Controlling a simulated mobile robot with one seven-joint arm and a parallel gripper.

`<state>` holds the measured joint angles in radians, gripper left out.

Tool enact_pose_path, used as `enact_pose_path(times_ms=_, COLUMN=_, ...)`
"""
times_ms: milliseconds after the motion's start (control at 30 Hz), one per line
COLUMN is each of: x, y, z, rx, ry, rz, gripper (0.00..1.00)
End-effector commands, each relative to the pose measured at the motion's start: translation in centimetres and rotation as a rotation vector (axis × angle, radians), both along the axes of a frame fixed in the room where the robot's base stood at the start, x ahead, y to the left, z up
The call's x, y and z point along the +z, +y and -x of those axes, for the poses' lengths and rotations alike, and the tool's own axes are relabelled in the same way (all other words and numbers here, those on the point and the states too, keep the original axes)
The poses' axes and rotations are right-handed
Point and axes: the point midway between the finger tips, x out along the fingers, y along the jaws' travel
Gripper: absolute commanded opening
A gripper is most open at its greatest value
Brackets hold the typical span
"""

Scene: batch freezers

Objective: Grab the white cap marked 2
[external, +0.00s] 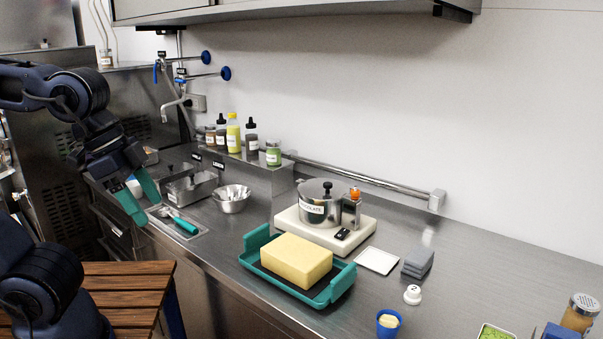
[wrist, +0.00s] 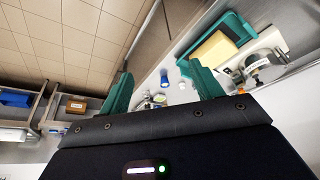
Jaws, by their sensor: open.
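The white cap marked 2 (external: 412,294) sits on the steel counter in the external view, right of the teal tray and just behind the blue cup. It is small, with a dark 2 on its face. My gripper (external: 138,195) is at the far left, near the left end of the counter and far from the cap. Its teal fingers are spread with nothing between them. They also show spread in the wrist view (wrist: 158,70). I cannot tell the cap for certain in the wrist view.
The teal tray (external: 254,241) holds a yellow block (external: 297,261). Behind it is a scale (external: 355,238) with a steel pot. Grey pads (external: 418,263) and a blue cup (external: 388,323) stand near the cap. A wooden slatted stool (external: 125,290) is below my gripper.

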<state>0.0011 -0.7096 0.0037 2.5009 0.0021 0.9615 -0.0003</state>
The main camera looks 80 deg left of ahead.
Motion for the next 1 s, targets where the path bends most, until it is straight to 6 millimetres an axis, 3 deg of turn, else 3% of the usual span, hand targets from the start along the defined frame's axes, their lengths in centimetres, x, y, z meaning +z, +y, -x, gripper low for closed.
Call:
enact_pose_path(times_ms=300, x=2.8, y=0.4, z=-8.1, rx=0.003, ry=0.061, rz=-0.003, gripper=0.65)
enact_pose_path(times_ms=533, x=3.7, y=0.8, z=-14.6, rx=0.005, ry=0.105, rz=-0.004, gripper=0.65)
enact_pose_path(times_ms=733, x=3.6, y=1.2, z=-20.5, rx=0.007, ry=0.141, rz=-0.006, gripper=0.65)
enact_pose_path(times_ms=1000, x=2.0, y=1.9, z=-28.4, rx=0.009, ry=0.192, rz=-0.006, gripper=0.65)
